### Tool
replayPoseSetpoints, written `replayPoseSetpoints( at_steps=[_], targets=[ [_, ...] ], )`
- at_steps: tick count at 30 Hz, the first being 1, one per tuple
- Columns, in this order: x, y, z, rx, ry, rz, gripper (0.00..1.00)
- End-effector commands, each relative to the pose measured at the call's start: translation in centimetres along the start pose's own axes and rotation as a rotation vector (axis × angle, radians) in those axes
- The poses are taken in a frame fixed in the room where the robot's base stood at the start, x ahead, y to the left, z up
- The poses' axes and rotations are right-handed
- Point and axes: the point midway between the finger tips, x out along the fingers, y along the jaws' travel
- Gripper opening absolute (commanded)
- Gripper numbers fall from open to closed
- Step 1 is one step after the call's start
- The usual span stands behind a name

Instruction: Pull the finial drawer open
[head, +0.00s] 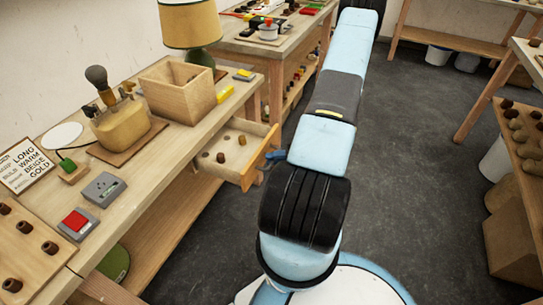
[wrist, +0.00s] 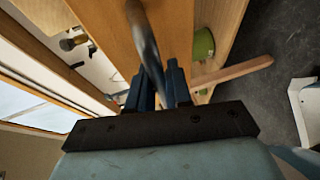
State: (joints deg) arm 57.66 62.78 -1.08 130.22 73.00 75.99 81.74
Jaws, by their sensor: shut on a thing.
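The finial drawer (head: 222,173) juts out from under the bench top in the head view, standing open. Several small brown and tan finials (head: 221,157) lie on its pale floor. My gripper (head: 275,155) is at the drawer's front panel, partly hidden by my arm. In the wrist view my gripper (wrist: 160,88) has its dark blue fingers shut on the grey bar handle (wrist: 146,38). The wooden drawer front (wrist: 105,25) is close behind the handle, and part of the drawer's inside shows to its left.
The bench top (head: 140,180) holds a wooden box (head: 177,90), a tool block (head: 122,125), a grey switch box (head: 103,189) and a red button box (head: 77,222). A green lamp (head: 190,27) stands at the back. The dark floor (head: 400,160) to the right is clear.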

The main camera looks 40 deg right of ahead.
Motion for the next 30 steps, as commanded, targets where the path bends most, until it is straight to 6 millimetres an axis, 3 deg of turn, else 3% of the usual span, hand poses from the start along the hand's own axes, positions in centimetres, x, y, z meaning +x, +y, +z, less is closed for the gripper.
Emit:
replayPoseSetpoints(
  at_steps=[13, 14, 19, 30],
  targets=[
    [0.08, -0.35, -0.5, 0.005, 0.015, -0.007, 0.0],
    [0.08, -0.35, -0.51, 0.005, 0.015, -0.008, 0.22],
    [0.07, -0.24, -0.4, 0.003, 0.013, -0.006, 0.38],
    [-0.55, -0.12, -0.23, -0.001, 0.01, -0.003, 0.4]
  ],
)
